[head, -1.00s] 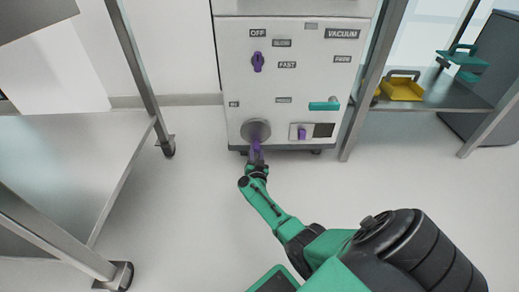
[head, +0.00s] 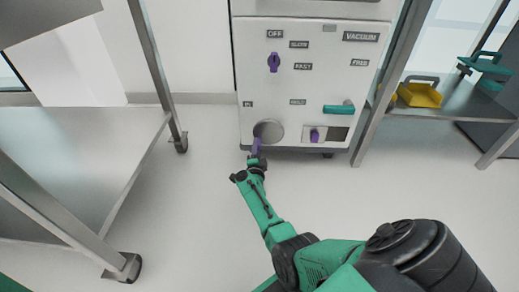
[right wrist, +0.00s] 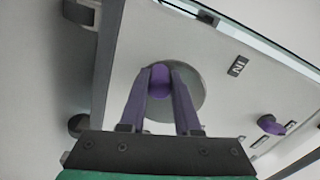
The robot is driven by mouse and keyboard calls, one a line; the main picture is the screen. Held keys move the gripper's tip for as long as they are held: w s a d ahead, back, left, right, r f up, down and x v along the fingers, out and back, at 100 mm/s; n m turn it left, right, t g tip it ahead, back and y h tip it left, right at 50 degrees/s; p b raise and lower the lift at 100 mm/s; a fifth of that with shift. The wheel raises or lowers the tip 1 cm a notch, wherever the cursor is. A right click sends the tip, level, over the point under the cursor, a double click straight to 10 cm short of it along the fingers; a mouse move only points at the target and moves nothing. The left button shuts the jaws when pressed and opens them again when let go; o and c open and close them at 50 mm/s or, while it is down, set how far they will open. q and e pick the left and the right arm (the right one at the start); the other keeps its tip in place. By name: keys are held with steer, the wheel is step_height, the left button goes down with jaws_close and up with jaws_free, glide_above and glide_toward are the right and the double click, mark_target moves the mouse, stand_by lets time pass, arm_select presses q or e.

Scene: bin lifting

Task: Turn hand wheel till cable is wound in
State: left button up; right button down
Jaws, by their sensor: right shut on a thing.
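The hand wheel (head: 268,130) is a round grey disc low on the left of the white machine's front panel. My right gripper (head: 256,148) is at the wheel's lower left edge in the head view. In the right wrist view, its two purple fingers are shut on the purple wheel handle (right wrist: 160,79), which stands out from the grey disc (right wrist: 190,93). A label "IN" (right wrist: 238,65) is on the panel beside the wheel. I cannot make out a cable. My left gripper is not in view.
The panel has a purple selector knob (head: 273,62), a teal lever (head: 338,109) and a small purple switch (head: 314,135) near a dark window. A metal table (head: 75,150) stands left; a shelf (head: 455,97) with a yellow tray (head: 420,95) stands right. The floor between is clear.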

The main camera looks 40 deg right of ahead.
steer(key=m, duration=0.1)
steer(key=r+m, duration=0.1)
steer(key=m, duration=0.1)
steer(key=shift+w+a+r, duration=0.15)
steer(key=shift+w+a, duration=0.1)
steer(key=shift+a, duration=0.1)
steer(key=shift+r+m+p, duration=0.2)
steer(key=shift+r+m, duration=0.05)
steer(key=shift+m, duration=0.4)
steer(key=shift+r+m+p, duration=0.15)
steer(key=shift+r+m, duration=0.05)
steer(key=shift+m, duration=0.45)
steer(key=c, duration=0.6)
jaws_free()
steer(key=shift+r, duration=0.1)
